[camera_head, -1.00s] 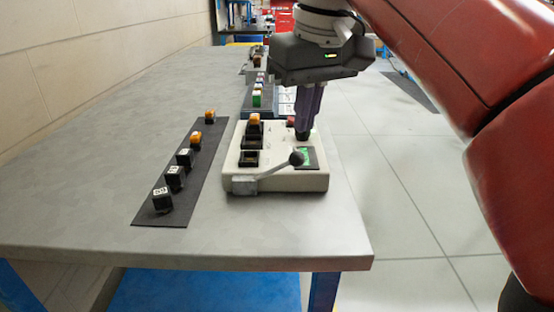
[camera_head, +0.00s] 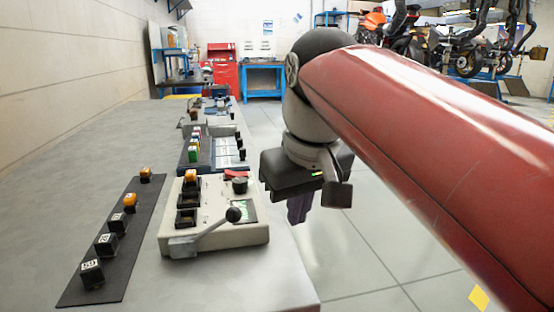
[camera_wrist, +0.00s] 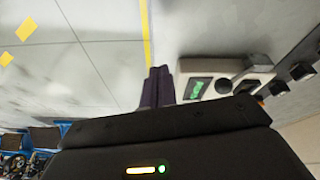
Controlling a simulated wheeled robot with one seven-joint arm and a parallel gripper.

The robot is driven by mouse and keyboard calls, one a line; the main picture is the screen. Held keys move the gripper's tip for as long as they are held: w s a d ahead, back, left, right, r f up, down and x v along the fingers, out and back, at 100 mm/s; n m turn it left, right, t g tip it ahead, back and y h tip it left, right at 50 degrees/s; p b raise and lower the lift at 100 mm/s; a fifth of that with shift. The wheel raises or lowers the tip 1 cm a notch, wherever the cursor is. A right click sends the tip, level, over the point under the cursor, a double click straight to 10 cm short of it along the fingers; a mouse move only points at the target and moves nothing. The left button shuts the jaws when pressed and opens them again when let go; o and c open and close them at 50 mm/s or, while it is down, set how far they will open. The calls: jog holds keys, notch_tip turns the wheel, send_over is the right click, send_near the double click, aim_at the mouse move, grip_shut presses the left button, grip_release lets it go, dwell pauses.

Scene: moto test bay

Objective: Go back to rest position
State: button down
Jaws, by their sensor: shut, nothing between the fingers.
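My gripper (camera_head: 298,207) hangs to the right of the table (camera_head: 92,150), past its right edge, with its dark purple fingers pointing down. The fingers are together and hold nothing; they show closed in the wrist view (camera_wrist: 158,88) too. A beige test device (camera_head: 215,232) stands on the table, left of my gripper and apart from it. It has a lever with a black ball (camera_head: 233,214), a green screen (camera_head: 245,211), a dark knob (camera_head: 240,185), a red part (camera_head: 236,175) and a column of slots with an orange-topped block (camera_head: 190,177) at the far one.
A dark mat (camera_head: 118,247) left of the device carries several black and orange blocks. More devices (camera_head: 212,150) stand farther back on the table. A red cabinet (camera_head: 222,75), a blue bench (camera_head: 262,78) and motorcycles are at the back. Open floor (camera_head: 355,240) lies right of the table.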

jog(key=s+d+f+m, duration=0.1)
jog(key=s+d+f, duration=0.2)
jog(key=f, duration=0.4)
jog(key=s+d+f+m+t, duration=0.1)
jog(key=s+d+f+m, duration=0.1)
jog(key=d+f, duration=0.4)
jog(key=s+d+f+m+t+h, duration=0.1)
jog(key=s+d+f+m, duration=0.1)
jog(key=s+d+f, duration=0.2)
notch_tip(320, 180, down, 4)
jog(key=shift+s+d+r, duration=0.1)
jog(key=shift+s+d, duration=0.1)
